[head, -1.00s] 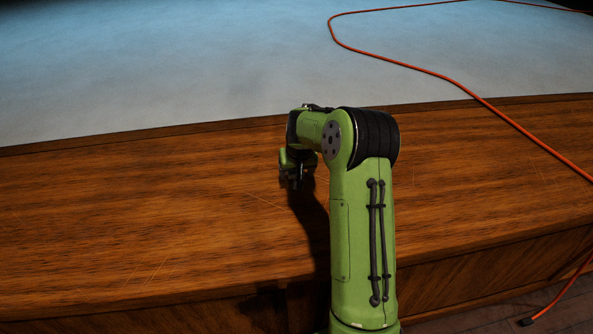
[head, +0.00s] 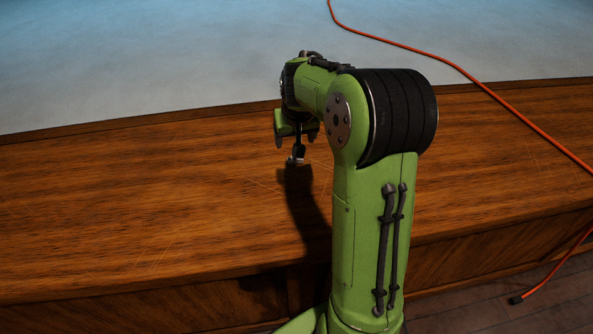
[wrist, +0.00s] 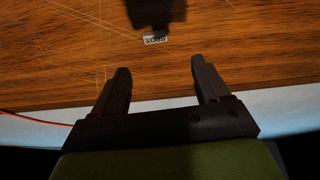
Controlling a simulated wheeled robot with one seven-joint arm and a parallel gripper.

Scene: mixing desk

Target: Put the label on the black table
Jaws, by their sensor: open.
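A small pale label with dark lettering (wrist: 155,39) lies flat on the brown wooden surface in the wrist view, at the edge of a dark shadow. My gripper (wrist: 160,66) is open and empty. Its two dark fingers are apart, and the label shows beyond the fingertips, roughly in line with the gap between them. In the head view my gripper (head: 296,156) hangs down over the wooden surface. I cannot make out the label in that view. No black table shows in either view.
The long wooden surface (head: 130,210) looks clear around my arm. Behind it is a broad pale blue-grey surface (head: 150,60). An orange cable (head: 520,130) runs across both on the right and hangs by the front edge.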

